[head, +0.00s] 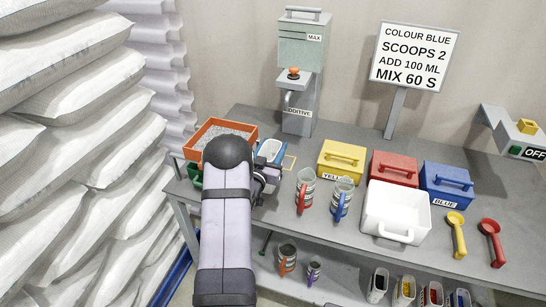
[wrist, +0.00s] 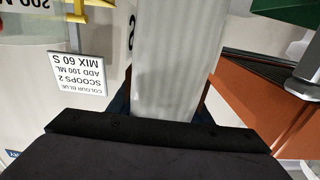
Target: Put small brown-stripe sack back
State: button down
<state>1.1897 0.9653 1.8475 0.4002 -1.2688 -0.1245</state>
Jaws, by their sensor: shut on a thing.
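My gripper (head: 267,182) is over the left end of the grey table, partly hidden behind my arm in the head view. In the wrist view my gripper (wrist: 163,108) is shut on a pale, faintly creased thing, which I take to be the small sack (wrist: 175,60). Thin brownish edges show at its lower sides, but I cannot make out a clear stripe.
Large white sacks (head: 90,130) are stacked at the left. Jugs (head: 305,190), coloured boxes (head: 342,160) and a white bin (head: 397,208) fill the table's middle.

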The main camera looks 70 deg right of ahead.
jog(key=shift+f+p, duration=0.5)
jog(key=shift+f, duration=1.7)
jog(key=c, duration=0.9)
grip_release()
jog(key=shift+a, duration=0.65)
jog(key=a+b, duration=0.3)
jog(key=a, duration=0.7)
jog(key=shift+a, duration=0.4)
